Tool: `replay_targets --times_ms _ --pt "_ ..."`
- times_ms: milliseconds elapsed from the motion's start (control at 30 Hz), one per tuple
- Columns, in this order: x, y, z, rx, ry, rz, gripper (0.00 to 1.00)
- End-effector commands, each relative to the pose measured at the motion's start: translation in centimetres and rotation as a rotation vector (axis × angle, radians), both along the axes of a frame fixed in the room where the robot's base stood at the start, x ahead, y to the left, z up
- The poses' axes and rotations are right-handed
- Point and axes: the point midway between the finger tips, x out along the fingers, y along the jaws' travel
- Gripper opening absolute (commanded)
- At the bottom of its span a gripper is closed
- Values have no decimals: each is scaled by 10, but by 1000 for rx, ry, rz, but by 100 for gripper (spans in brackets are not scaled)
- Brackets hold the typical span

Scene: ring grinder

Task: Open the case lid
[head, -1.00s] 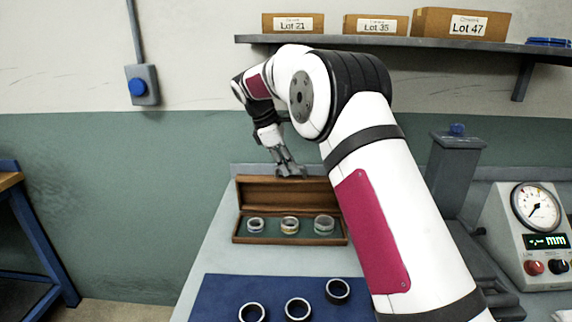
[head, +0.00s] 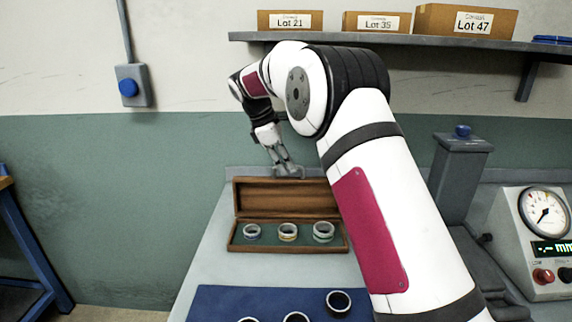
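The wooden case (head: 240,245) stands at the back of the bench with its lid (head: 285,197) raised, standing roughly upright at the rear.
A blue mat (head: 225,302) with dark rings (head: 338,302) lies in front of the case. A gauge unit (head: 535,240) and a grey post (head: 460,180) stand at the right. A shelf (head: 400,41) with cardboard boxes (head: 466,20) hangs above.

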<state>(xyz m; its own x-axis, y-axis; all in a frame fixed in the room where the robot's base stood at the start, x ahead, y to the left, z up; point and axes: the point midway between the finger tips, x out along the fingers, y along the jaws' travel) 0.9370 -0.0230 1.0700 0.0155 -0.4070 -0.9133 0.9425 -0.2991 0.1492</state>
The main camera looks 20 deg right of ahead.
Motion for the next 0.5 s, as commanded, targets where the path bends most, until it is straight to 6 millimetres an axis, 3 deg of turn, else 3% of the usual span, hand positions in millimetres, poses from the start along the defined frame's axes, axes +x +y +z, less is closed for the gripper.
replay_targets --times_ms 367,500 --pt "-1 0 -1 0 3 -3 30" --pt "-1 4 7 0 2 -2 30"
